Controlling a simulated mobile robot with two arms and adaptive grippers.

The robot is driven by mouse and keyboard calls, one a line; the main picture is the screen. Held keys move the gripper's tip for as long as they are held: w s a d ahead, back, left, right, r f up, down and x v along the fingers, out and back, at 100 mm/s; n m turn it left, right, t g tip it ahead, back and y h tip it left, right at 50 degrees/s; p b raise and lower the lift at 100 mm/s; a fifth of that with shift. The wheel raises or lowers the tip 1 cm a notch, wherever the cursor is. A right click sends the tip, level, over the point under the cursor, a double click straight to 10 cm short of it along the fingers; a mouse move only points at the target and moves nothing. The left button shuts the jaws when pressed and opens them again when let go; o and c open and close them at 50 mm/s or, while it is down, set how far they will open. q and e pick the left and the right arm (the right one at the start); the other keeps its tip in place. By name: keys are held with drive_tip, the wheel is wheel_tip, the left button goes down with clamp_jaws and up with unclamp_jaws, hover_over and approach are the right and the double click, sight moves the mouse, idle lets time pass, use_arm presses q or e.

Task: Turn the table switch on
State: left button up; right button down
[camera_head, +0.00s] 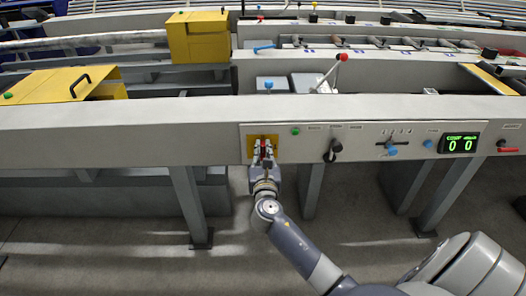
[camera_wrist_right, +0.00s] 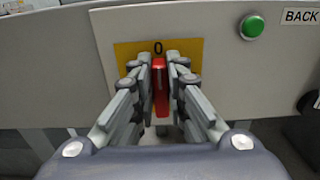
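The table switch is a red handle (camera_wrist_right: 160,88) on a yellow plate (camera_wrist_right: 128,50) marked "0" in the right wrist view. In the head view the yellow plate (camera_head: 250,148) sits at the left end of the table's front panel. My right gripper (camera_head: 263,150) is at the plate, with its fingers on both sides of the red handle. In the right wrist view, my right gripper (camera_wrist_right: 160,75) has its fingertips close around the handle, which stands upright. Whether both fingers press on it is hard to tell. My left gripper is not in view.
A green button (camera_wrist_right: 253,27) lies right of the plate. Further right on the panel are a black knob (camera_head: 333,150), a blue-knobbed selector (camera_head: 391,150) and a green display (camera_head: 458,145) reading "0 0". Table legs (camera_head: 187,205) stand below. Floor between them is clear.

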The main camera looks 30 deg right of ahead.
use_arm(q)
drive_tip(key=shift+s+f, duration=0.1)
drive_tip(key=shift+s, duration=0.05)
use_arm(e)
drive_tip(key=shift+m, duration=0.5)
use_arm(q)
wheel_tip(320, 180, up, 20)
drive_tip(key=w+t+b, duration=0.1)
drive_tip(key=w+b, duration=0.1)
drive_tip(key=b, duration=0.3)
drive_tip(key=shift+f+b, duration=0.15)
drive_tip(key=shift+b, duration=0.2)
use_arm(e)
drive_tip(key=shift+s+d+f+m, duration=0.15)
drive_tip(key=shift+d+f+m, duration=0.15)
drive_tip(key=shift+m, duration=2.55)
drive_tip(key=shift+s+d+f+m, duration=0.25)
drive_tip(key=shift+f+m, duration=0.1)
drive_tip(key=shift+m, duration=2.45)
drive_tip(key=shift+s+d+f+m, duration=0.1)
drive_tip(key=shift+d+f+m, duration=0.2)
drive_tip(key=shift+m, duration=2.55)
drive_tip(key=shift+a, duration=0.1)
drive_tip(key=c, duration=1.6)
unclamp_jaws()
